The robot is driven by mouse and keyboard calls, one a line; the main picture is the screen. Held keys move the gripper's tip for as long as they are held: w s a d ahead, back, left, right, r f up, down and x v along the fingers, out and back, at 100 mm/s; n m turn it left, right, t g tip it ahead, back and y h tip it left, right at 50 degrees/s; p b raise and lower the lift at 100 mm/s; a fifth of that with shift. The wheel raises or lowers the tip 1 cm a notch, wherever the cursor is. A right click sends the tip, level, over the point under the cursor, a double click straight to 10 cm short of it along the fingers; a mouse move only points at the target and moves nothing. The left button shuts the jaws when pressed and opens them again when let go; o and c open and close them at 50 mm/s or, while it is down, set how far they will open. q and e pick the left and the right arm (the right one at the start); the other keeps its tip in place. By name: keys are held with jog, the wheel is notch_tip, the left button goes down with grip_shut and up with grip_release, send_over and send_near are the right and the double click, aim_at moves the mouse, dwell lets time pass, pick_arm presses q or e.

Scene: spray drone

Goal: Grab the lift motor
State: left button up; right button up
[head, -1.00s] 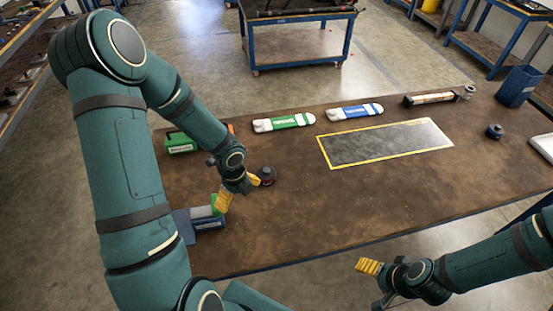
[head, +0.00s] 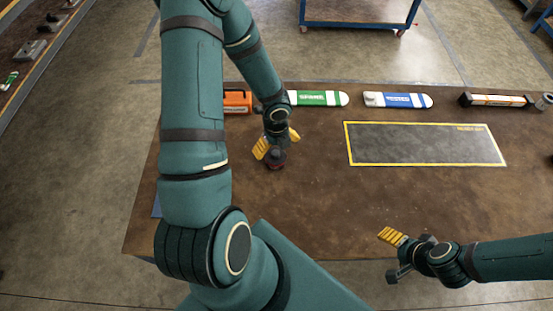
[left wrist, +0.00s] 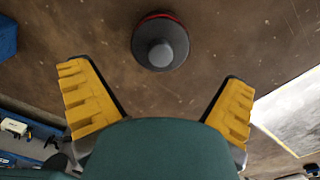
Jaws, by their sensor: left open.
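The lift motor (head: 275,163), a small dark round body with a red rim at its base, stands on the brown table. In the left wrist view the motor (left wrist: 160,42) shows from above, with a grey round hub on top. My left gripper (head: 277,144) is open, right by the motor, and partly covers it in the head view. In the left wrist view the yellow finger pads of this gripper (left wrist: 155,90) are wide apart, with the motor ahead of the gap and not between them. My right gripper (head: 394,254) is open and empty by the table's front edge.
A yellow-bordered dark mat (head: 425,145) lies to the right. Behind are an orange box (head: 237,101), a green-and-white piece (head: 318,98), a blue-and-white piece (head: 398,100) and a long dark bar (head: 495,100). The middle of the table (head: 330,205) is clear.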

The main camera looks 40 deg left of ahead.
aim_at(276, 158)
pick_arm(q)
notch_tip(276, 158, down, 8)
jog(key=b, duration=0.2)
jog(key=shift+a+r+b, duration=0.15)
jog(key=shift+r+b, duration=0.1)
jog(key=shift+b, duration=0.05)
pick_arm(e)
notch_tip(276, 158, down, 3)
jog(key=shift+w+a+f, duration=0.1)
jog(key=shift+f, duration=0.1)
pick_arm(q)
jog(key=shift+r, duration=0.1)
jog(key=c, duration=1.2)
